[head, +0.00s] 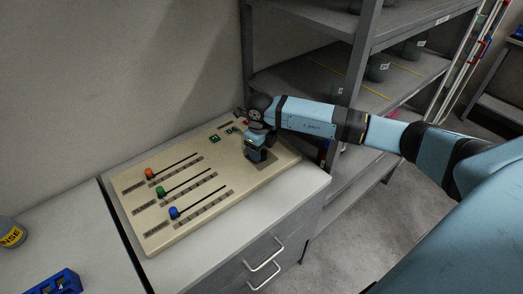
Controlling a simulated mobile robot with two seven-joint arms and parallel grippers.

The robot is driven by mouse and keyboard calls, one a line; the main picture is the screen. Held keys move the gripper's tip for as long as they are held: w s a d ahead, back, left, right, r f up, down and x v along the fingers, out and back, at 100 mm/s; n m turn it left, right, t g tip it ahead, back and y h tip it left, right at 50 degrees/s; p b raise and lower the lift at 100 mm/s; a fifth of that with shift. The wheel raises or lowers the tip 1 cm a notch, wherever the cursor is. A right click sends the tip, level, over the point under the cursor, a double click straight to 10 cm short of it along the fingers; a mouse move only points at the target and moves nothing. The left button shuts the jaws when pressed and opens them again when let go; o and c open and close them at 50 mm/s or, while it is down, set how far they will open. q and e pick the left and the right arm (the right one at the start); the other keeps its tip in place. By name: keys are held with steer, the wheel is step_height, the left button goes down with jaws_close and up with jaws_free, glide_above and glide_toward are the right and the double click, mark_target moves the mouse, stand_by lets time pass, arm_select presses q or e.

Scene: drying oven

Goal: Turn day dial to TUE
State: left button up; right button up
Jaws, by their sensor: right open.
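A beige control panel (141,215) lies on a grey cabinet top. My right gripper (256,158) is over the panel's right part, at the end of my blue right arm, with its fingers pointing down. It is open. The day dial cannot be made out; the gripper and wrist cover that part of the panel. A dark label (231,130) with light letters, partly hidden, shows just left of the wrist. My left gripper is not in view.
Orange (149,173), green (161,191) and blue (174,212) slider knobs sit at the left ends of their slots. A grey shelf rack (364,60) stands behind my right arm. A blue rack (66,281) and a labelled container (11,235) are at the lower left.

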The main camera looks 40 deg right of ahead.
steer(key=shift+f, duration=0.65)
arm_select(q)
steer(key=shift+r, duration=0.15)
arm_select(e)
steer(key=shift+f, duration=0.1)
steer(key=c, duration=0.9)
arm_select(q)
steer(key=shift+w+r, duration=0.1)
